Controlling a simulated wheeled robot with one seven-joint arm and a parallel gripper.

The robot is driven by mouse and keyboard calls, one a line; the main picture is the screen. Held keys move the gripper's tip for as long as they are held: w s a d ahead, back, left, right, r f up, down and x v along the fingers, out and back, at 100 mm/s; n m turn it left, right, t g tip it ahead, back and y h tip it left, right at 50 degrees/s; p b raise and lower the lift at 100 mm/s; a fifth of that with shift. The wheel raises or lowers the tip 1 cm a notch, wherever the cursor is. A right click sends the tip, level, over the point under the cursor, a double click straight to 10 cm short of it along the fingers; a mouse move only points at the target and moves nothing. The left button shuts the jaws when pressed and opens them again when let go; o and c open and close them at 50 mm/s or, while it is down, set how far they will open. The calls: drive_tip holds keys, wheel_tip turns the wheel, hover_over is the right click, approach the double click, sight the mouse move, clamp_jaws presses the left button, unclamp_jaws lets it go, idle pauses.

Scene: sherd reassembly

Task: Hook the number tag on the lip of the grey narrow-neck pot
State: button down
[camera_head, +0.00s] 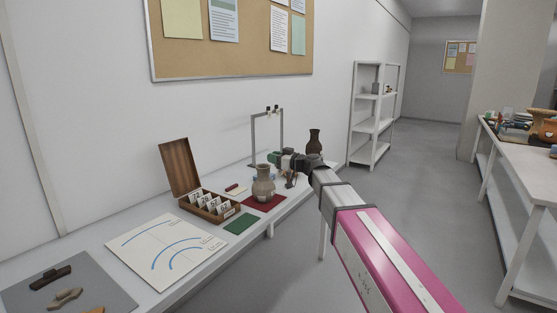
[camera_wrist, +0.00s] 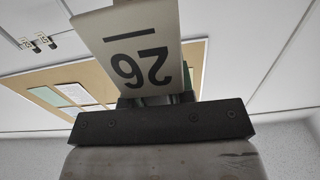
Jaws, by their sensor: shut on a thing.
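The grey narrow-neck pot (camera_head: 263,184) stands upright on a dark red mat (camera_head: 262,203) on the wall-side bench. My gripper (camera_head: 277,157) is behind and above the pot in the head view, a little to its right. In the wrist view my gripper (camera_wrist: 157,98) is shut on the number tag (camera_wrist: 140,45), a pale card with dark digits and a bar. The digits look like 26 as pictured, and the card may be upside down. I cannot make out the tag in the head view. The pot's lip shows no tag; the wrist view does not show the pot.
A metal frame (camera_head: 253,138) with small things on its top bar stands behind. A dark pot (camera_head: 314,142) and a small brown vessel (camera_head: 290,178) stand nearby. An open wooden box (camera_head: 181,167) of number cards, a green mat (camera_head: 240,223) and a chart sheet (camera_head: 166,249) lie to the left.

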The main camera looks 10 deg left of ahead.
drive_tip(key=shift+x, duration=2.4)
drive_tip(key=shift+a+f, duration=0.1)
drive_tip(key=shift+a, duration=0.1)
drive_tip(key=shift+f, duration=0.9)
drive_tip(key=c, duration=0.9)
unclamp_jaws()
drive_tip(key=shift+d, duration=0.1)
